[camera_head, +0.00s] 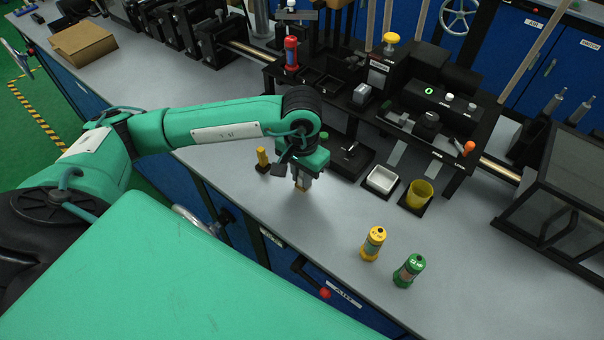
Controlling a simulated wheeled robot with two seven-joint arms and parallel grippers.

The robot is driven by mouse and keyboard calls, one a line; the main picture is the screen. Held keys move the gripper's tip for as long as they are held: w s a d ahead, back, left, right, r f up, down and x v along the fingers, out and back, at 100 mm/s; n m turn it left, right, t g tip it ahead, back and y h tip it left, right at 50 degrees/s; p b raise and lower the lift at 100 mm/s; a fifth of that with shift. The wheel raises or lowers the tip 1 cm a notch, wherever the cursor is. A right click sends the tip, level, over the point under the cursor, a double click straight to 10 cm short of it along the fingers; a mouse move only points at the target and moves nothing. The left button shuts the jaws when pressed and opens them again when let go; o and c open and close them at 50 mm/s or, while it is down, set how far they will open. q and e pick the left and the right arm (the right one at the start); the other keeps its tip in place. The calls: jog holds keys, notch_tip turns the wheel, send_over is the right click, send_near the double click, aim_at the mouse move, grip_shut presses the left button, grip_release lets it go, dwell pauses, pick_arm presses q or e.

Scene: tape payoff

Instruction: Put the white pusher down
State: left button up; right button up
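My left gripper (302,184) points down over the grey bench top, in front of the black fixture. Its fingers are small and close together, with a small tan bit at their tips. I cannot tell whether they hold something. I cannot make out the white pusher for certain; it may be hidden by the gripper. A small yellow upright piece (262,157) stands on a dark base just left of the gripper. My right gripper is out of view.
A white square tray (382,179) and a yellow cup (419,192) stand right of the gripper. A yellow bottle (373,243) and a green bottle (409,270) stand near the front edge. The bench between them and the gripper is clear. Black machinery (435,120) fills the back.

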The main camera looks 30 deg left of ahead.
pick_arm(q)
jog(key=shift+o, duration=1.4)
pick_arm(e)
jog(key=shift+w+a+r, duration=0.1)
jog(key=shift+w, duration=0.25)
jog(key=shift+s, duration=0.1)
